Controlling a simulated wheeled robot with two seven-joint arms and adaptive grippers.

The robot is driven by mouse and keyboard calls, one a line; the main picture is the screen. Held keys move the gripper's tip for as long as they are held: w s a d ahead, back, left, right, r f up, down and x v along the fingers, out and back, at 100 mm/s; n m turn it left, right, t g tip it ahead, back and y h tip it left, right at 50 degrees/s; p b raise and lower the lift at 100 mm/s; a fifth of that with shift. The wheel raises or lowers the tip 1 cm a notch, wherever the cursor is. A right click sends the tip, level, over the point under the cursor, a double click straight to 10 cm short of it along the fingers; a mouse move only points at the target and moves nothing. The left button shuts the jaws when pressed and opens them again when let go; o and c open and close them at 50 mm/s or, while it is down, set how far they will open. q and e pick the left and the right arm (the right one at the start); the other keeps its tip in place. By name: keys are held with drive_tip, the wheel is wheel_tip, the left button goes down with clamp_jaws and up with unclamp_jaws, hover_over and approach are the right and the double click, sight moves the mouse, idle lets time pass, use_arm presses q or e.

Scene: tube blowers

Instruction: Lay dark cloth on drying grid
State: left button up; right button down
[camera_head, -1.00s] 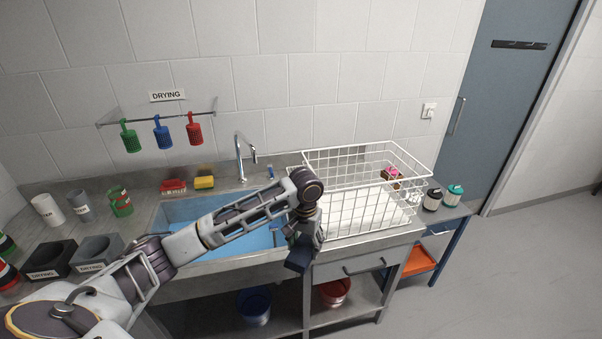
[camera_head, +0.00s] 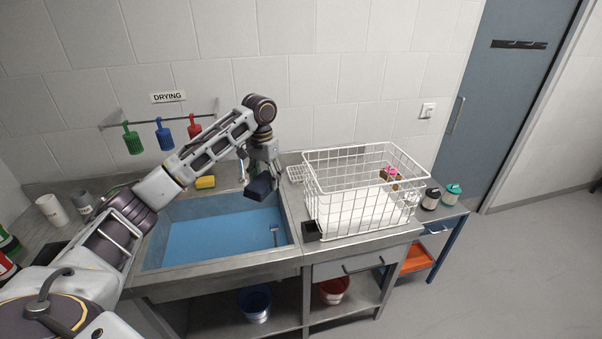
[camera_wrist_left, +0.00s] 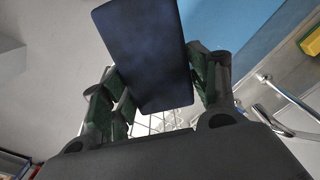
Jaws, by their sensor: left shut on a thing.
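The dark cloth (camera_head: 259,190) is a navy, flat, folded-looking rectangle. My left gripper (camera_head: 266,172) is shut on it and holds it in the air above the back right part of the sink. In the left wrist view, the cloth (camera_wrist_left: 150,50) sits between the green-padded fingers. A small white wire grid (camera_head: 296,174), which looks like the drying grid, lies on the counter just right of the gripper, partly hidden by the basket. White wire (camera_wrist_left: 155,122) shows below the cloth in the wrist view; I cannot tell whether it is grid or basket. My right gripper is out of view.
A tall white wire basket (camera_head: 360,225) stands right of the sink (camera_head: 225,237). A small black block (camera_head: 312,231) is at its front left corner. The tap (camera_head: 241,166) stands close behind the gripper. A yellow sponge (camera_head: 205,182) lies behind the sink.

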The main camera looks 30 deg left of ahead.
sight(257, 180)
use_arm(q)
drive_tip(key=m, duration=0.1)
drive_tip(key=a+m, duration=0.1)
drive_tip(key=m, duration=0.1)
drive_tip(key=shift+s+a, duration=0.25)
drive_tip(key=shift+s, duration=0.15)
drive_tip(key=m, duration=0.2)
drive_tip(key=s+m, duration=0.1)
drive_tip(key=m, duration=0.2)
drive_tip(key=shift+a+f, duration=0.1)
drive_tip(key=shift+f, duration=0.1)
drive_tip(key=m, duration=0.6)
drive_tip(key=shift+s, duration=0.4)
drive_tip(key=shift+s+m, duration=0.15)
drive_tip(key=shift+m, duration=1.75)
drive_tip(key=shift+f+m, duration=0.1)
drive_tip(key=shift+m, duration=0.4)
